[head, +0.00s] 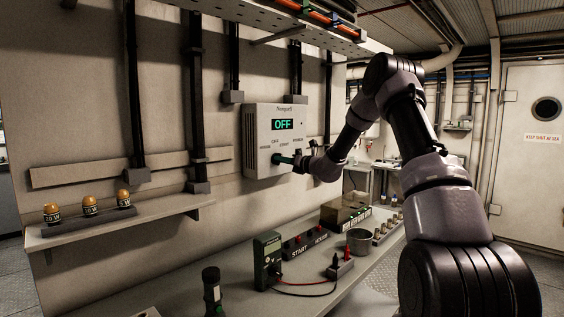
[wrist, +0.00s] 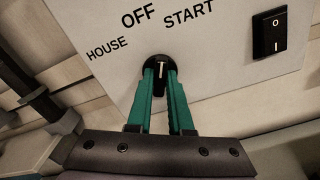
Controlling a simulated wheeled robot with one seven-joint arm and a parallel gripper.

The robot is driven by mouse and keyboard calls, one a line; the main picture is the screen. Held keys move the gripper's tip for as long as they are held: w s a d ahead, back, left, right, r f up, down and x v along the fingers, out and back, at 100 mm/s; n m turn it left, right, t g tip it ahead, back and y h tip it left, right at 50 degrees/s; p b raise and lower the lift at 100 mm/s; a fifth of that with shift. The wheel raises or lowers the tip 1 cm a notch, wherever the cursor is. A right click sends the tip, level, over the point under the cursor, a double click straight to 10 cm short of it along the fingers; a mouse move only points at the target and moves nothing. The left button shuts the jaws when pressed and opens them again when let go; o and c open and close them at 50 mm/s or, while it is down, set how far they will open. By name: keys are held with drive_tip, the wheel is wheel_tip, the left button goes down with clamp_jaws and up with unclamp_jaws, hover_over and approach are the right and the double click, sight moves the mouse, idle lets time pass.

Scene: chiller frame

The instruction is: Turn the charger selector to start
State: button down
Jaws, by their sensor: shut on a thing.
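The charger (head: 262,150) is a pale box on the wall with a display that reads OFF in green. Its selector (wrist: 160,66) is a black round knob with a white pointer line, below the printed labels HOUSE, OFF and START. In the wrist view the line points nearly straight up, between the OFF and START labels. My gripper (wrist: 160,78) has green fingers, one on each side of the knob, shut on it. In the head view my gripper (head: 278,159) reaches the charger's lower front from the right; the knob is hidden there.
A black rocker switch (wrist: 269,34) sits right of the labels. A shelf with several orange-topped items (head: 90,205) is at left. The bench below holds a green meter (head: 267,262), a block marked START (head: 299,250) and a metal cup (head: 360,241). An overhead rack (head: 310,22) hangs above the charger.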

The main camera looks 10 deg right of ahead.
drive_tip(key=shift+f+m, duration=0.1)
drive_tip(key=shift+m, duration=1.7)
drive_tip(key=c, duration=0.8)
unclamp_jaws()
drive_tip(key=v, duration=1.1)
